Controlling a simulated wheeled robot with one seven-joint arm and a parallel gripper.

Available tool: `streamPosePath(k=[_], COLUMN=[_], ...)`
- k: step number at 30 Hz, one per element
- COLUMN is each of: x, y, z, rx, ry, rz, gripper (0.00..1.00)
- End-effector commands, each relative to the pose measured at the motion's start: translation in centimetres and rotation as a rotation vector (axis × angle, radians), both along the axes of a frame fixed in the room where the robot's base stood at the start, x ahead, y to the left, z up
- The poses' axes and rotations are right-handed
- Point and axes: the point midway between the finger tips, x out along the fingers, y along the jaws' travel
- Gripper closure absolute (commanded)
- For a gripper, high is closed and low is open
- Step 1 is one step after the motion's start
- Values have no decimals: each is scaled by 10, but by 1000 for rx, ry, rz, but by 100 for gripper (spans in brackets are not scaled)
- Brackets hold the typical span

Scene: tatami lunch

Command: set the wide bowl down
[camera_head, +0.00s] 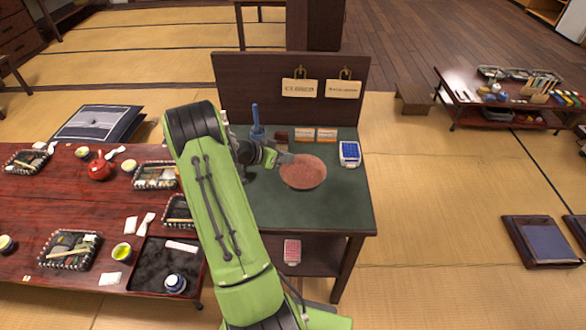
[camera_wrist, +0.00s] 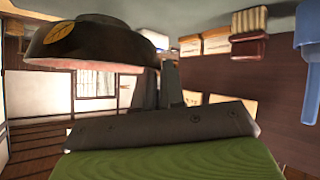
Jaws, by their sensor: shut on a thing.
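The wide bowl (camera_head: 303,172) shows its reddish-brown inside in the head view, over the green-topped stand (camera_head: 320,212). In the wrist view its dark outer wall (camera_wrist: 85,42) with a gold mark fills the upper left, and the picture is upside down. My gripper (camera_head: 286,158) is shut on the bowl's left rim; a finger also shows in the wrist view (camera_wrist: 172,82). The bowl looks close to level and low over the stand top. I cannot tell whether its base touches the top. The bowl hides the surface beneath it.
A blue-and-white calculator-like device (camera_head: 350,153) stands right of the bowl. Small cards (camera_head: 305,134) and a blue bottle-like thing (camera_head: 257,124) stand behind. The back panel (camera_head: 245,80) carries two hanging signs. The stand top's front is clear. A red low table (camera_head: 45,205) with tableware lies left.

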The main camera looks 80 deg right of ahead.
Motion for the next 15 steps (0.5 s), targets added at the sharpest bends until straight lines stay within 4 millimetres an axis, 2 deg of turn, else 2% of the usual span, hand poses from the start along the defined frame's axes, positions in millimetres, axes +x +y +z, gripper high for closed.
streamPosePath(k=[1,5,10,12,15], x=[-1,-1,-1,-1,0], y=[0,-1,0,-1,-1], z=[-15,-31,-61,-66,-65], rx=[1,-2,0,-2,-4], ry=[2,1,2,0,0], rz=[0,-1,0,0,-1], gripper=[100,100,100,100,100])
